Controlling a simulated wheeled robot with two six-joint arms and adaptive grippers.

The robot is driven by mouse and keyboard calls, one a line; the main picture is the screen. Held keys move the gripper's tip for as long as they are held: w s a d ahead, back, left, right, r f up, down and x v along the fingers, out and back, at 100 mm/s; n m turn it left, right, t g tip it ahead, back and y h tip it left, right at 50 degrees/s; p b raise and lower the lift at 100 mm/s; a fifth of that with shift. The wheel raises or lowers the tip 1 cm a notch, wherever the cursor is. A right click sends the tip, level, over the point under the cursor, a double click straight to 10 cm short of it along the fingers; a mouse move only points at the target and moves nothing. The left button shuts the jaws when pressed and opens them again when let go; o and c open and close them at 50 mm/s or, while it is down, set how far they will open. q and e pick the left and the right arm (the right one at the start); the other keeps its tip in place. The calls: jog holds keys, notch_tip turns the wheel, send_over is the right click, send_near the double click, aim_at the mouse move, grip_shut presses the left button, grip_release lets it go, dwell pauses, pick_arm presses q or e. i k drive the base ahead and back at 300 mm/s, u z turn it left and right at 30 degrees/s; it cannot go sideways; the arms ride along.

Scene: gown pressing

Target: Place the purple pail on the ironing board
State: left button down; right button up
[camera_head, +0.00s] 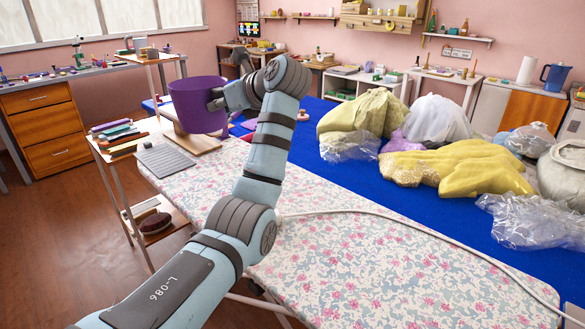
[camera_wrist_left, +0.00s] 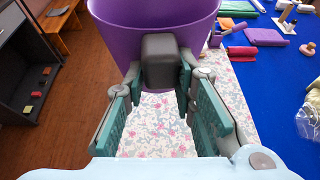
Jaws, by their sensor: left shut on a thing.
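The purple pail (camera_head: 195,106) is upright near the far left end of the floral ironing board (camera_head: 350,260). My left gripper (camera_head: 219,98) is shut on the near side of the pail. In the left wrist view the pail (camera_wrist_left: 125,20) fills the top, and the fingers (camera_wrist_left: 160,72) close on a grey block-like grip on its side. The floral cover (camera_wrist_left: 160,140) shows beneath the fingers. The pail's base appears above the board's end; whether it touches anything is hidden. My right gripper is not in view.
A grey slatted iron rest (camera_head: 165,160) lies at the board's left end. Folded cloths (camera_head: 115,130) sit on a side shelf. A white cord (camera_head: 400,218) crosses the board. The board's near part is clear.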

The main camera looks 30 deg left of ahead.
aim_at(408, 282)
jog(key=z, duration=2.35)
jog(key=k, duration=1.4)
jog(key=z, duration=0.05)
